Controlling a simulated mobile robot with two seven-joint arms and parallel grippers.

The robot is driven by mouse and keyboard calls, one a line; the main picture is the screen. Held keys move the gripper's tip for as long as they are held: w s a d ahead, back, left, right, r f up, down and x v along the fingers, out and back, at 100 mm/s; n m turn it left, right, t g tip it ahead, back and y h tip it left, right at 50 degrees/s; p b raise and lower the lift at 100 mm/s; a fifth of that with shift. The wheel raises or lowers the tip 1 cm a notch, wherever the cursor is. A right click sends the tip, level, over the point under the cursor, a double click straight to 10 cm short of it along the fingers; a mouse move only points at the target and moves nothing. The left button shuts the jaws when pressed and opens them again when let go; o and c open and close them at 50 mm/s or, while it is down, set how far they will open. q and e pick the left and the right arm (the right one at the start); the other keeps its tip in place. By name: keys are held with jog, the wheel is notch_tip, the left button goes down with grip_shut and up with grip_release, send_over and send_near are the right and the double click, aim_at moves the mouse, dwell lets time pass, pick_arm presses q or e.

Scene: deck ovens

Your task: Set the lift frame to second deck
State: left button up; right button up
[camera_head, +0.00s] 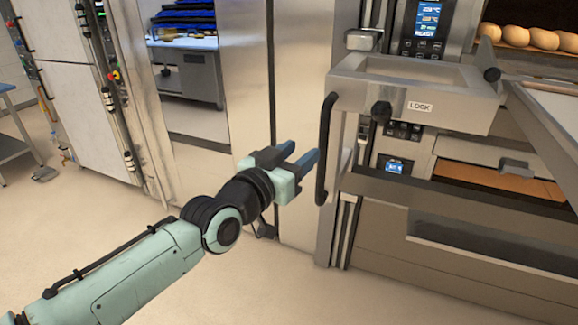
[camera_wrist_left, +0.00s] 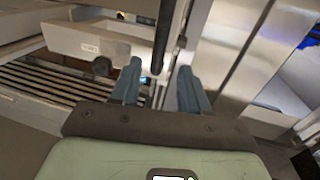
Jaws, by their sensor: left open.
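In the left wrist view the handle (camera_wrist_left: 162,38) shows beyond and between the two blue fingertips. My right gripper is not in view.
The upper oven deck holds several bread loaves (camera_head: 515,35). A lower deck opening (camera_head: 490,178) is below, with a small control screen (camera_head: 395,167) to its left. A steel cabinet (camera_head: 300,110) stands behind my left gripper. The floor at the lower middle is clear.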

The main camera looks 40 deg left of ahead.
aim_at(321, 147)
pick_arm(q)
jog(key=s, duration=0.3)
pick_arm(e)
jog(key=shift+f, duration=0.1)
pick_arm(q)
jog(key=w+f, duration=0.1)
jog(key=w, duration=0.3)
jog(key=w+f+b, duration=0.1)
jog(key=w, duration=0.8)
jog(key=shift+w+a+f, duration=0.2)
jog(key=shift+w+f, duration=0.1)
jog(key=shift+f, duration=0.1)
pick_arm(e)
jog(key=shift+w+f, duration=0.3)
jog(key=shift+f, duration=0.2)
pick_arm(q)
grip_shut()
